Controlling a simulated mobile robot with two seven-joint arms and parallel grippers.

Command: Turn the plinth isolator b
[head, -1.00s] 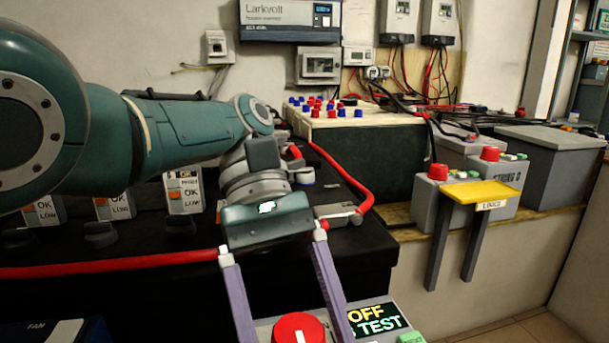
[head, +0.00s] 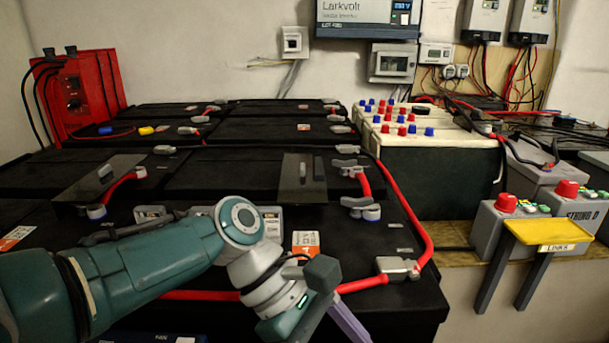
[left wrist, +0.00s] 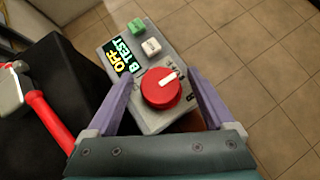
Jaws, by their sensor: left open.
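The plinth isolator (left wrist: 140,121) shows in the left wrist view as a grey box with a red round knob (left wrist: 160,92). A white bar on the knob points to the right and slightly up in the picture. Its dark display (left wrist: 124,58) reads OFF in yellow and B TEST in green. My left gripper (left wrist: 164,77) is open, with one purple finger on each side of the knob in the picture; I cannot tell contact. In the head view my left gripper (head: 312,308) is at the bottom edge, and the isolator is out of frame. My right gripper is not seen.
A white button (left wrist: 151,46) and a green button (left wrist: 137,26) sit beyond the knob. Black battery blocks (head: 255,160) with a red cable (head: 415,230) lie behind my left arm. Two grey boxes with red buttons and a yellow plate (head: 548,231) stand right. Tiled floor (left wrist: 245,60) is clear.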

